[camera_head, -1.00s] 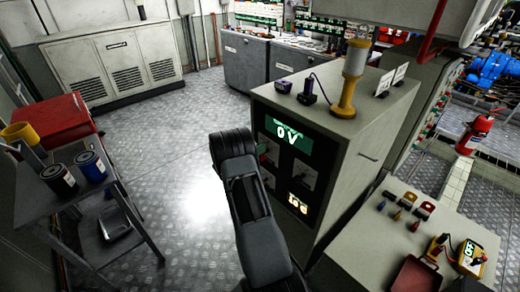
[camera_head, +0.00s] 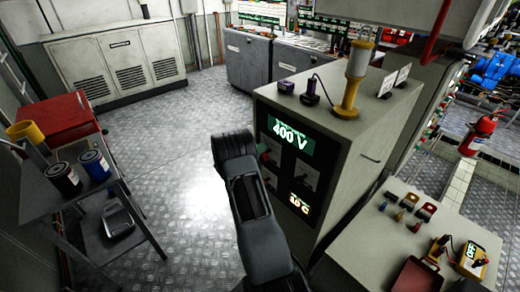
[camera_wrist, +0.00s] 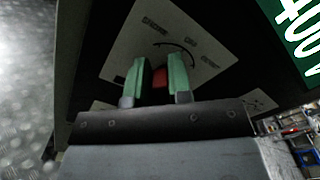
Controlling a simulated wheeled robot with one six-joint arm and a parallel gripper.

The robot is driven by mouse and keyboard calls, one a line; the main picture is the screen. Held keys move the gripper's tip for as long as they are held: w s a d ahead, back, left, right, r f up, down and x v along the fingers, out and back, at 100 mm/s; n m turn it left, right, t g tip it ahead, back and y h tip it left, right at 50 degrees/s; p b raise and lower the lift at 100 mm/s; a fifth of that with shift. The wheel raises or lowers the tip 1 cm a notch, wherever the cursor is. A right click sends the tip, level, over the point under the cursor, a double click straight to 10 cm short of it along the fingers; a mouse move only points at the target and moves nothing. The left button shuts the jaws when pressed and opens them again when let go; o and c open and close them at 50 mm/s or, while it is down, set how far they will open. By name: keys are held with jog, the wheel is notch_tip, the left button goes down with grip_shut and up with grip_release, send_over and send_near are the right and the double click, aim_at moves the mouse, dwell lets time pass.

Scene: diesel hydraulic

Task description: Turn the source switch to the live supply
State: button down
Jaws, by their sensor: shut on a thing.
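The control cabinet (camera_head: 345,165) stands right of centre in the head view. Its dark front panel carries a green display (camera_head: 290,134) reading 400 V. In the wrist view the display (camera_wrist: 298,28) shows at the top right. The source switch has a red handle (camera_wrist: 159,75) on a pale label plate (camera_wrist: 150,36) with a curved arrow and small words. My gripper (camera_wrist: 158,82) is shut on the red handle, one green finger on each side. The fingers hide much of the handle, so I cannot read its exact position. In the head view my arm covers part of the cabinet front.
A grey bench (camera_head: 365,245) with small coloured parts and a yellow meter (camera_head: 472,258) stands at the lower right. A shelf cart (camera_head: 45,190) with cans is at the left. Metal floor left of my arm is clear.

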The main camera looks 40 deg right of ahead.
jog(key=c, duration=1)
grip_release()
jog(key=shift+c, duration=0.2)
jog(key=w+a+b, duration=0.1)
jog(key=a+b, duration=0.1)
jog(key=a, duration=1.1)
jog(key=shift+a, duration=0.4)
